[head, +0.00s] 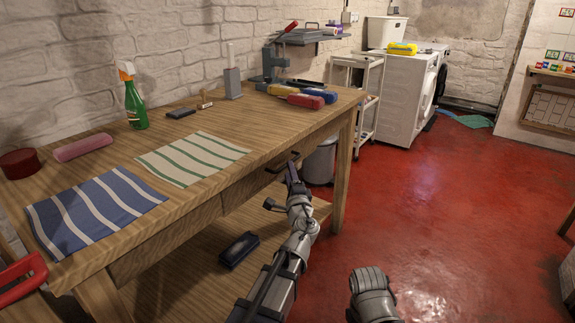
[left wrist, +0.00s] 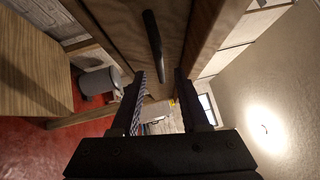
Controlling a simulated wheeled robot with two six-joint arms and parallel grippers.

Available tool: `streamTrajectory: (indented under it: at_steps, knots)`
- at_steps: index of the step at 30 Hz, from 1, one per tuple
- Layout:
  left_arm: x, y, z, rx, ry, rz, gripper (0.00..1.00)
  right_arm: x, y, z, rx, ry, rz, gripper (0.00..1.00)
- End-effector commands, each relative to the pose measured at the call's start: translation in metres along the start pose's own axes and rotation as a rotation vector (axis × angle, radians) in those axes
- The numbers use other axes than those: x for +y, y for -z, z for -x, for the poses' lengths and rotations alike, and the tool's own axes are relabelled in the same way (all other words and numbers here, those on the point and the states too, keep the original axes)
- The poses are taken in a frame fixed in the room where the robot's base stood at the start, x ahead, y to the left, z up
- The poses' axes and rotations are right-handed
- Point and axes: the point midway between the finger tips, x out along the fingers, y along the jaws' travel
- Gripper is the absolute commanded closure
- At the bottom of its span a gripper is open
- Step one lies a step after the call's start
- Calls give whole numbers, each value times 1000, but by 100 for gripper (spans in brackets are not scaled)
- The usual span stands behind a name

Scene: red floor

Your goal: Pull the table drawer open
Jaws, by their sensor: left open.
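The wooden table (head: 215,165) stands along the left wall. Its drawer front (head: 243,188) sits under the top and looks flush with the frame. A dark bar handle (head: 274,168) is on the drawer; in the left wrist view the handle (left wrist: 153,40) stands out ahead of the fingers. My left gripper (head: 293,163) is just beside the handle, at the table's front edge. In the left wrist view the jaws (left wrist: 159,75) are open, and the handle's lower end lines up with the gap between the fingertips. Contact cannot be told. Only a link of my right arm shows.
A dark object (head: 239,248) lies on the lower shelf. A grey bin (head: 320,162) stands behind the table's front leg. Red floor (head: 450,200) to the right is clear.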

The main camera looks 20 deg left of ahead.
Motion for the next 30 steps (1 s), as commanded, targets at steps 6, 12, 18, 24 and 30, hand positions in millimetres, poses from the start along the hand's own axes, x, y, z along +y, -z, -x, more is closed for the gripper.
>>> streamTrajectory:
  at_steps: [6,12,18,24,30]
  knots:
    - [-1,1,-38,-1,0,0,55,1,0,6,0,-1,-1,50]
    - [0,0,-48,-1,0,0,55,1,0,6,-1,-1,-2,50]
    - [0,0,-47,-1,0,0,57,1,0,6,-1,-1,-2,50]
    - [0,0,-47,-1,0,1,80,1,0,6,0,-1,-1,50]
    - [0,0,-47,-1,0,1,100,1,0,6,0,-1,-1,50]
